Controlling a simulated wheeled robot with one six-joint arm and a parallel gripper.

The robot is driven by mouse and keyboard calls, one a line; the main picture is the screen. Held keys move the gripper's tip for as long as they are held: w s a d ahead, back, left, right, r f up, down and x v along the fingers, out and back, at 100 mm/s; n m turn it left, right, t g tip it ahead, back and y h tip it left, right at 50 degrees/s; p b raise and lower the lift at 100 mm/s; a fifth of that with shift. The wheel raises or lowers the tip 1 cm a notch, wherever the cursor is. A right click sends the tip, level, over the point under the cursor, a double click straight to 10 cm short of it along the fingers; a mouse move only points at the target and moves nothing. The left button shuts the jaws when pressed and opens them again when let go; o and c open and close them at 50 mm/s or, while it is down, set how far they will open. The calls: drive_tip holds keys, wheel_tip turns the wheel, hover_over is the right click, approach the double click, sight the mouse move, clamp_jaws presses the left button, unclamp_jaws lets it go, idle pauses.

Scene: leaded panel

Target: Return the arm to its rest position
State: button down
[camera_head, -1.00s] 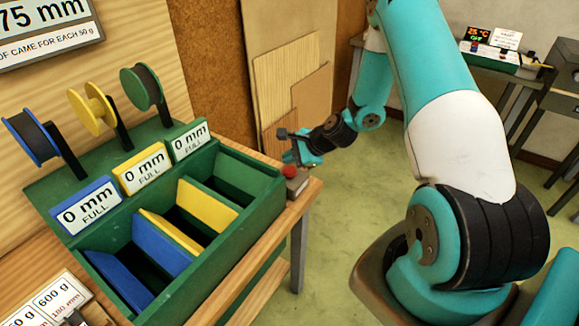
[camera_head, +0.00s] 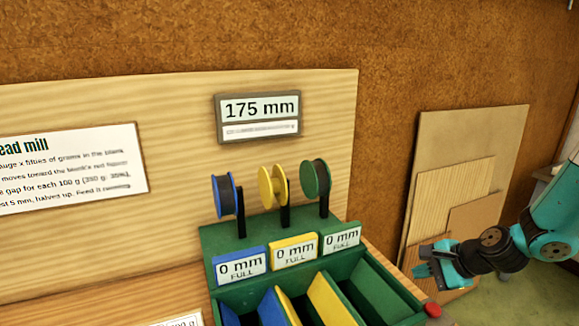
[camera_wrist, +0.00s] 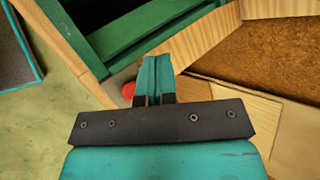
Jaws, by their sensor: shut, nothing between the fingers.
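My gripper (camera_head: 432,264) is at the right in the head view, beyond the right end of the green bin rack. In the wrist view my gripper (camera_wrist: 155,75) points toward the bench corner, its teal fingers together with nothing between them. A red button (camera_head: 432,309) on the bench end lies below it in the head view. The button also shows in the wrist view (camera_wrist: 128,90), just left of the fingers. I cannot tell whether the fingers touch its block. Part of my teal arm enters from the right.
The green rack (camera_head: 223,240) holds blue, yellow and green spools above displays reading 0 mm FULL. A wall display (camera_head: 260,117) reads 175 mm. Boards (camera_head: 440,150) lean on the wall behind my gripper. Open floor (camera_head: 520,300) shows at the lower right.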

drive_tip(key=s+a+r+n+g, duration=0.2)
drive_tip(key=s+a+r+n, duration=0.3)
drive_tip(key=a+r+n, duration=0.3)
drive_tip(key=s+a+r+n+g, duration=0.1)
drive_tip(key=s+a+r+n, duration=0.2)
drive_tip(key=s, duration=0.4)
drive_tip(key=s+a+r+n+g+h, duration=0.1)
drive_tip(key=s+a+r+n, duration=0.2)
drive_tip(key=s+n, duration=0.3)
drive_tip(key=s+a+r+n+g, duration=0.2)
drive_tip(key=s+r+n, duration=0.3)
drive_tip(key=s, duration=0.3)
drive_tip(key=shift+a+r, duration=0.2)
drive_tip(key=shift+a, duration=0.65)
